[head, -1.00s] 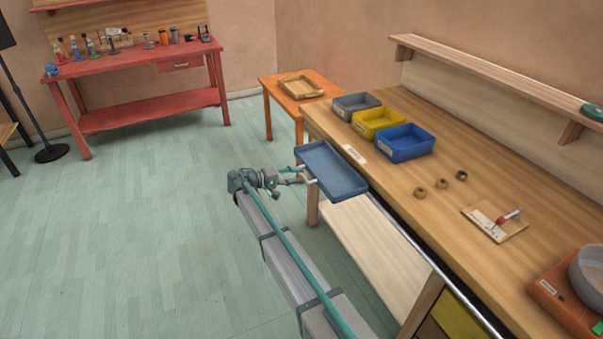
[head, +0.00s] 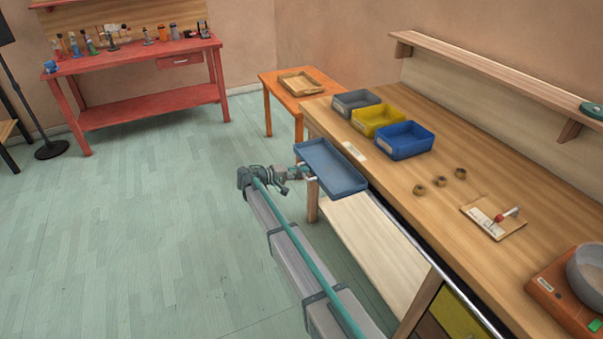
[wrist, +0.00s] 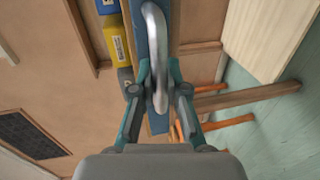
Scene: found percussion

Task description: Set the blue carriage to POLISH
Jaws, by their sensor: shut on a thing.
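The blue carriage (head: 336,169) is a shallow blue tray at the front edge of the long wooden workbench, near its far end. A metal handle (wrist: 158,30) is on the carriage and shows large in the wrist view, with the blue side (wrist: 153,50) behind it. My gripper (head: 306,174) is at the carriage's left side. In the wrist view my gripper (wrist: 160,82) has its teal fingers shut on the handle. A small pale label (head: 354,151) lies on the bench beside the carriage; I cannot read it.
A metal rail (head: 420,243) runs along the bench front. Grey (head: 341,107), yellow (head: 363,123) and blue (head: 389,149) bins stand behind the carriage. An orange table (head: 271,83) with a wooden tray is beyond the bench end.

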